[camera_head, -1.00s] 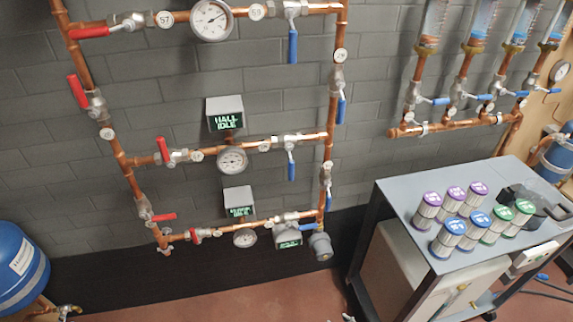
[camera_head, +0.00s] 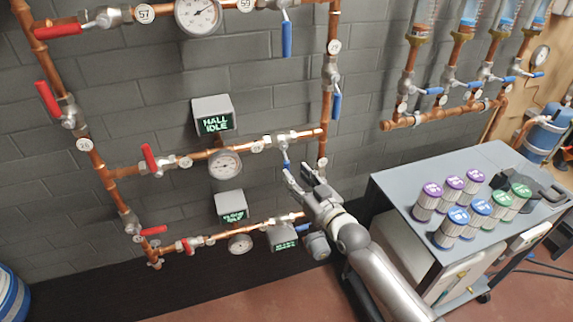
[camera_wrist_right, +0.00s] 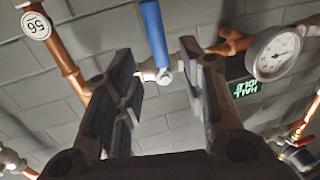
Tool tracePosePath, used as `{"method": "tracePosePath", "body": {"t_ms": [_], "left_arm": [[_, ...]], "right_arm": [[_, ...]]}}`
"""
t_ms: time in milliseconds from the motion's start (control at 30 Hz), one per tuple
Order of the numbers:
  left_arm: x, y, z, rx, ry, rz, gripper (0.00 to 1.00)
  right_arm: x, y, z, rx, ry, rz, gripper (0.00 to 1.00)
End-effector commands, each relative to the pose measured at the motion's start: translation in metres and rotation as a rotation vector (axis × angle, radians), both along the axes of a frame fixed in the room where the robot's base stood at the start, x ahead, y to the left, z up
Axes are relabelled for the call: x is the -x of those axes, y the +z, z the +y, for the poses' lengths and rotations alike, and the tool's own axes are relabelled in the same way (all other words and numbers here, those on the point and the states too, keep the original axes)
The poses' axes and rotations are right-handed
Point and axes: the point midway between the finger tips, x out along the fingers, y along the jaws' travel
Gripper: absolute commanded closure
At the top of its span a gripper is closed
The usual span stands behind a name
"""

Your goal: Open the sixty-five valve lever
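My right gripper (camera_head: 298,174) is in front of the right end of the middle copper pipe row. A blue valve lever (camera_head: 286,160) hangs there, partly hidden by the gripper. The right wrist view shows a blue lever (camera_wrist_right: 156,36) between and beyond the two open fingers (camera_wrist_right: 158,62), attached to a silver valve on a copper pipe. The fingers hold nothing, and I cannot tell any contact with the lever. No number sixty-five is readable on the tags; the tag near the middle row valve (camera_head: 257,146) is too small. My left gripper is out of view.
A dial gauge (camera_head: 224,164) and a HALL IDLE display (camera_head: 213,117) are left of the gripper. A vertical pipe (camera_head: 328,110) with a blue lever (camera_head: 337,105) stands close on the right. A cart (camera_head: 400,190) with several canisters is further right.

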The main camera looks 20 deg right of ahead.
Motion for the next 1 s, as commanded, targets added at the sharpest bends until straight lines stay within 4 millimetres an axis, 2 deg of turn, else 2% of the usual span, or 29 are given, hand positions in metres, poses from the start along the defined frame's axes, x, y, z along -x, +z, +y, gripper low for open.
{"method": "tracePosePath", "body": {"t_ms": [100, 300, 500, 767, 1000], "left_arm": [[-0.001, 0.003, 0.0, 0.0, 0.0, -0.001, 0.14], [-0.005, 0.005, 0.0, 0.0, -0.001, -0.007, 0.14], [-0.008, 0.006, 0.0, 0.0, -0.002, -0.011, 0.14], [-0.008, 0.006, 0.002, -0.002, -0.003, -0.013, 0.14], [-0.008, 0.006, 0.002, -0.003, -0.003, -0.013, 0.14]], "right_arm": [[-0.023, 0.002, 0.005, 0.0, 0.0, -0.001, 0.62], [-0.048, 0.001, 0.011, 0.001, 0.0, 0.0, 0.62], [-0.058, 0.0, 0.014, 0.001, 0.0, 0.001, 0.62], [-0.058, -0.001, 0.014, 0.001, 0.0, 0.001, 0.62], [-0.058, -0.001, 0.014, 0.001, 0.0, 0.001, 0.9]]}}
